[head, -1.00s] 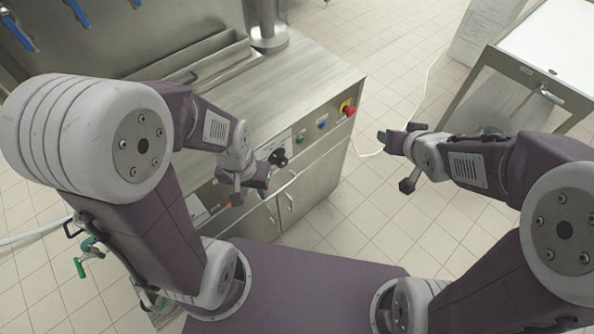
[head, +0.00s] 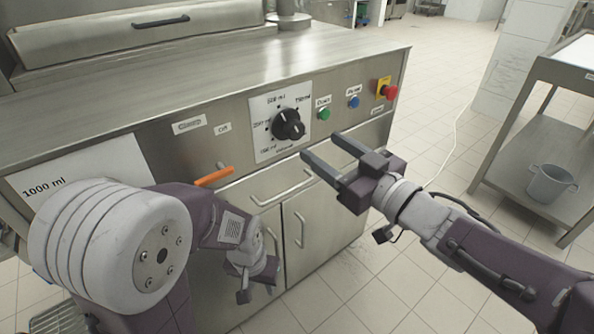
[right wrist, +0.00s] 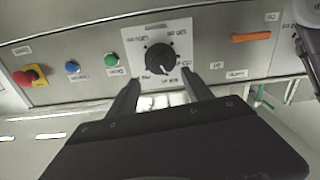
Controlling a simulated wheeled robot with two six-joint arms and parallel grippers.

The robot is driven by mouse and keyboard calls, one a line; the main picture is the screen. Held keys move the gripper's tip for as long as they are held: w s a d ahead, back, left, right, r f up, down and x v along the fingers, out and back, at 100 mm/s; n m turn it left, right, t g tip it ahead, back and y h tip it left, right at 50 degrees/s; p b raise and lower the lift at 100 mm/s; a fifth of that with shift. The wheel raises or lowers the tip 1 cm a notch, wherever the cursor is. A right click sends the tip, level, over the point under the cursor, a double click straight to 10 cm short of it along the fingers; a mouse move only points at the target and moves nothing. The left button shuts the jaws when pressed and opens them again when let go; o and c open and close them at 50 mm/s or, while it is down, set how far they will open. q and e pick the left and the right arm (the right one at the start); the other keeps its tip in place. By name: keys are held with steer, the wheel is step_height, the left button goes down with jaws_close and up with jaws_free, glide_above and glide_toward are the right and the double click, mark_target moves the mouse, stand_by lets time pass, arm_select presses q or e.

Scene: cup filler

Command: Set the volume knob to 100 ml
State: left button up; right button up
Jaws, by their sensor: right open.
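The volume knob (head: 287,123) is black and round and sits on a white dial plate (head: 262,152) on the machine's front panel. Volume labels ring it. A pale mark shows on the knob, but I cannot tell for sure which label it points to. My right gripper (head: 320,146) is open and empty, its two fingers pointing at the panel just below and right of the knob. In the right wrist view the knob (right wrist: 160,58) lies just beyond and between the open fingertips (right wrist: 160,82), apart from them. My left gripper (head: 254,278) hangs low before the cabinet; its jaws are unclear.
A green button (head: 324,114), a blue button (head: 353,102) and a red emergency knob (head: 390,92) lie right of the dial. An orange lever (head: 214,177) sticks out at lower left. A sign (head: 75,170) reads 1000 ml. A bucket (head: 551,182) stands on a cart at right.

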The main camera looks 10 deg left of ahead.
mark_target(298, 132)
steer(key=shift+f, duration=0.2)
steer(key=b+x, duration=0.3)
steer(key=x, duration=0.5)
steer(key=shift+a+f, duration=0.1)
steer(key=shift+f, duration=0.05)
steer(key=shift+w+a, duration=0.3)
steer(key=shift+a, duration=0.05)
jaws_close()
